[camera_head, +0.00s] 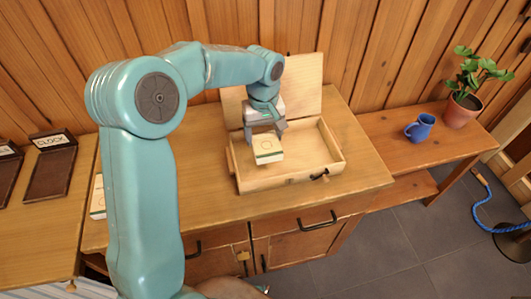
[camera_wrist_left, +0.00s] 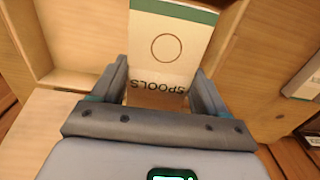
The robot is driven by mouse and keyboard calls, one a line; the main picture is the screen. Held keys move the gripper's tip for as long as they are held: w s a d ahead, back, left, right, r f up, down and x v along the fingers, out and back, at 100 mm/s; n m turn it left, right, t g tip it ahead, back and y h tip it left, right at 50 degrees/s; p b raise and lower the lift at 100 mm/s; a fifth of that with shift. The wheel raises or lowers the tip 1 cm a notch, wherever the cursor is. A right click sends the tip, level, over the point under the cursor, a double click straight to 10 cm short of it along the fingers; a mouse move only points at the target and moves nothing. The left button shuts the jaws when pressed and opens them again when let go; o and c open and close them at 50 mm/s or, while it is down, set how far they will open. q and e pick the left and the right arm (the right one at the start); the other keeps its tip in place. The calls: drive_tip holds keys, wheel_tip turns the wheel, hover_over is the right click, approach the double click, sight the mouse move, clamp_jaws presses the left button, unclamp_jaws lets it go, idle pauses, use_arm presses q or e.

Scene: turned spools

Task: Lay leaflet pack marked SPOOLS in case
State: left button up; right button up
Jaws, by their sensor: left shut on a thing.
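The leaflet pack marked SPOOLS (camera_head: 268,151) is cream with a green end band and a ring on its face. My left gripper (camera_head: 265,131) is shut on it and holds it over the wooden case (camera_head: 245,181). In the left wrist view the pack (camera_wrist_left: 172,48) sits between the fingers of my left gripper (camera_wrist_left: 160,88), with its lettering upside down. The case stands on the wooden cabinet with its lid open at the back, and its visible floor looks bare. Whether the pack touches the case floor is hard to tell. My right gripper is not in view.
Another pale pack (camera_head: 98,197) lies on the cabinet at the left, partly behind my arm. A brown tray labelled CLOCK (camera_head: 51,172) is on the left surface. A blue mug (camera_head: 420,127) and a potted plant (camera_head: 462,109) stand on the right bench.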

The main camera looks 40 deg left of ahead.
sight(264, 136)
use_arm(q)
wheel_tip(264, 136, down, 8)
drive_tip(key=shift+r, duration=0.1)
idle(0.4)
drive_tip(key=shift+f, duration=0.2)
drive_tip(key=o, duration=1.1)
wheel_tip(264, 136, up, 13)
drive_tip(key=shift+f, duration=0.2)
drive_tip(key=shift+s+d+f, duration=0.1)
